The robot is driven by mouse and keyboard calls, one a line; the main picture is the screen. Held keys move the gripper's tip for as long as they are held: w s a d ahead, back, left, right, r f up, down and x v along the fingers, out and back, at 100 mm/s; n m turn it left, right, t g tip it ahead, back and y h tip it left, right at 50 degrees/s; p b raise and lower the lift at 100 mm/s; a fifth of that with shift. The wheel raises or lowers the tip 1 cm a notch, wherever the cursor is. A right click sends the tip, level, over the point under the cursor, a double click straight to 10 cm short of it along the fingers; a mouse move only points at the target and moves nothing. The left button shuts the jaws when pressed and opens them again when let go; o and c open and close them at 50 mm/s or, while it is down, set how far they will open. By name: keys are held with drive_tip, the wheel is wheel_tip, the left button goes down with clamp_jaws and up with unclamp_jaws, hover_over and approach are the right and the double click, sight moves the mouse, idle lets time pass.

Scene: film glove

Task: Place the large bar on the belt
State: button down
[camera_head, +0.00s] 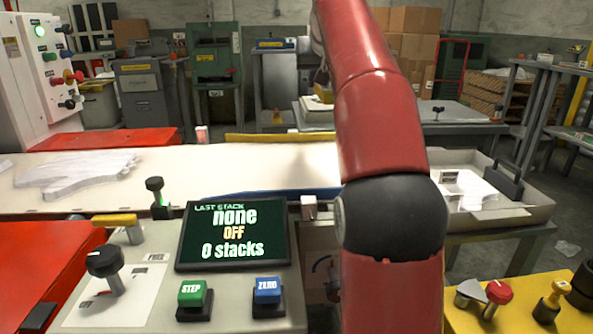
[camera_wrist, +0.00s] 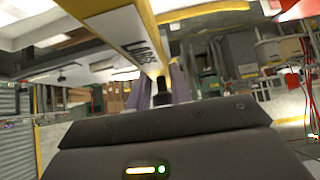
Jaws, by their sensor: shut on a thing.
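In the wrist view, a yellow-edged bar (camera_wrist: 147,35) with a white label that seems to read LARGE runs up from my gripper (camera_wrist: 162,92). The grey fingers are shut around a small dark grip at the bar's end. In the head view my red arm hides the gripper. A yellow strip (camera_head: 280,138) shows at the belt's far edge there; I cannot tell whether it is the held bar. The pale belt (camera_head: 240,165) runs across the middle of the head view. Whether the bar touches the belt is hidden.
White glove-like sheets (camera_head: 75,175) lie on the belt's left part. A shallow tray (camera_head: 510,215) with white sheets is at right. Mid-belt looks clear.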

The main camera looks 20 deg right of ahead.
wheel_tip(320, 180, down, 18)
drive_tip(key=b, duration=0.7)
drive_tip(key=shift+f, duration=0.15)
drive_tip(key=c, duration=1.3)
unclamp_jaws()
drive_tip(key=shift+o, duration=0.2)
drive_tip(key=shift+r, duration=0.35)
drive_tip(key=p+v, duration=0.1)
drive_tip(key=v, duration=1)
drive_tip(key=shift+s+a+r, duration=0.15)
drive_tip(key=shift+s, duration=0.2)
